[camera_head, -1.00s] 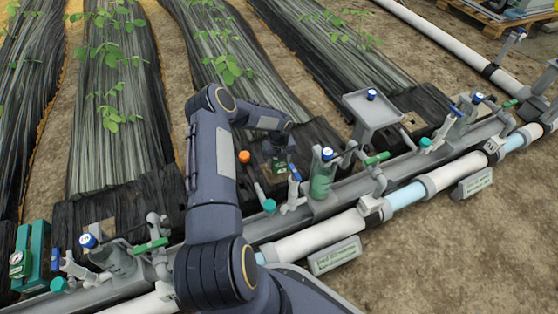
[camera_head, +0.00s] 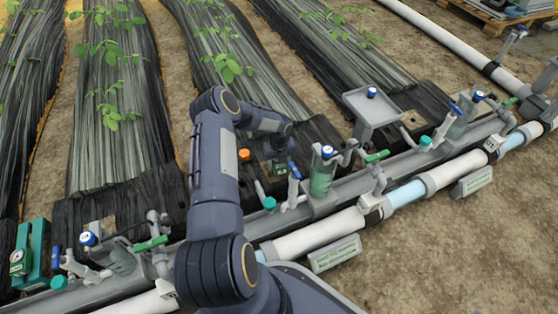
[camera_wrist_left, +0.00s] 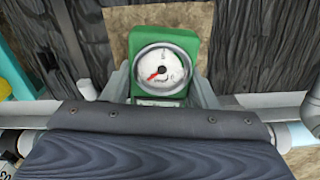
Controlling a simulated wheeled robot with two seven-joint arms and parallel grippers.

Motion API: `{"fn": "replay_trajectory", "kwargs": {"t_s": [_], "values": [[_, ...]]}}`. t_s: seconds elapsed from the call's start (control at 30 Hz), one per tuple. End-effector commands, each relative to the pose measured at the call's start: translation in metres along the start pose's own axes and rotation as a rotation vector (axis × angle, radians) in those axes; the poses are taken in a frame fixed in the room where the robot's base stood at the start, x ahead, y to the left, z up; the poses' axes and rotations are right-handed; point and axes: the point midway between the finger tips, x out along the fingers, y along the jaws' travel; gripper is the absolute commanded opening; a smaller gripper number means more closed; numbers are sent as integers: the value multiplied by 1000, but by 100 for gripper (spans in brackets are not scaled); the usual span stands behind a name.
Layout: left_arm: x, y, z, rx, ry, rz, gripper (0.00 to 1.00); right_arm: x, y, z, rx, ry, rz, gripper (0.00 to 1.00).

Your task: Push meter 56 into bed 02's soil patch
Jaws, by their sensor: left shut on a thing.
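A green meter (camera_wrist_left: 193,44) with a round white dial and red needle is in my left gripper (camera_wrist_left: 160,92), which is shut on it. In the head view the gripper (camera_head: 279,158) is low over the middle bed's near end, partly hidden by my wrist. A brown soil patch (camera_wrist_left: 122,22) lies right behind and below the meter in the left wrist view. Whether the meter's lower end touches or enters the soil is hidden. The numbers on the meter and beds are too small to read. My right gripper is not in view.
A grey pipe rail (camera_head: 345,186) with valves and a green-filled canister (camera_head: 321,178) runs close by. A teal holder (camera_head: 40,246) with another dial meter (camera_head: 17,257) is at far left. A grey tray (camera_head: 372,104) stands right.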

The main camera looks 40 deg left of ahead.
Motion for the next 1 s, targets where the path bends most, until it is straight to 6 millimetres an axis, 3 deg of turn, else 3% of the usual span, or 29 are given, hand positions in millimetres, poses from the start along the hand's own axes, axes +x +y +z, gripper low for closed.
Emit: {"fn": "replay_trajectory", "kwargs": {"t_s": [0.57, 0.6, 0.73, 1.0], "values": [[17, 0, 0, 0, -1, -1, 28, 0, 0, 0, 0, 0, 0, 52], [16, 0, 0, 0, -1, -1, 58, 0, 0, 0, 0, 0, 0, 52], [16, 0, 0, 0, -1, -1, 75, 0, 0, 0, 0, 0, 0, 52], [16, 0, 0, 0, 0, -1, 78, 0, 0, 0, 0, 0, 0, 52]]}}
